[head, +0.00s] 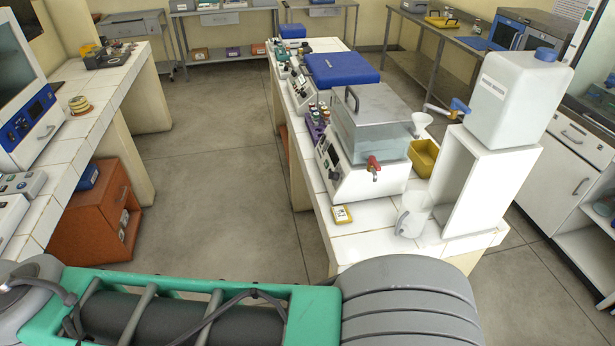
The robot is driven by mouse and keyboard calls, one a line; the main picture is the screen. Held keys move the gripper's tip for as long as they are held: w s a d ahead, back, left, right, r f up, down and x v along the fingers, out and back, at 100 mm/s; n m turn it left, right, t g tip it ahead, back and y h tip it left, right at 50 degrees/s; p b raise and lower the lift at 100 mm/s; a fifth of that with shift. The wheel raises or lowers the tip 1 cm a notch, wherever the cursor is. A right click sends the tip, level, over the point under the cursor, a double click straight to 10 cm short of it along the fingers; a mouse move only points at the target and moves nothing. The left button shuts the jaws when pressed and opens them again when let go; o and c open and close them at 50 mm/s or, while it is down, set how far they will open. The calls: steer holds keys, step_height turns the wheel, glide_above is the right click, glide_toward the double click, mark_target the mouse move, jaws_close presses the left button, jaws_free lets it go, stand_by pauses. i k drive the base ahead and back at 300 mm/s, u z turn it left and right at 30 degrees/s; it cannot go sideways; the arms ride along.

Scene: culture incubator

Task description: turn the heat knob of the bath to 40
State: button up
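The bath (370,182) is a white box with a grey see-through tank and a handled metal lid on top. It stands on the white tiled bench in the middle right of the head view. Its control panel (331,165) is on the left side, facing the aisle, and is seen at a steep slant. Small dark controls show there, but I cannot make out the heat knob's mark or its setting. A tap with a red handle (374,163) sticks out of the bath's near side. My gripper is not in view.
A white jug (412,215) and a small yellow box (341,214) sit near the bath on the bench. A white tank (515,100) stands on a stand to the right. The aisle floor (215,185) left of the bench is clear; an orange cabinet (100,215) borders it.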

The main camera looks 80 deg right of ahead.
mark_target(333, 176)
steer(key=z, duration=0.4)
steer(key=i, duration=0.8)
steer(key=z, duration=1.15)
steer(key=i, duration=0.5)
steer(key=z, duration=0.5)
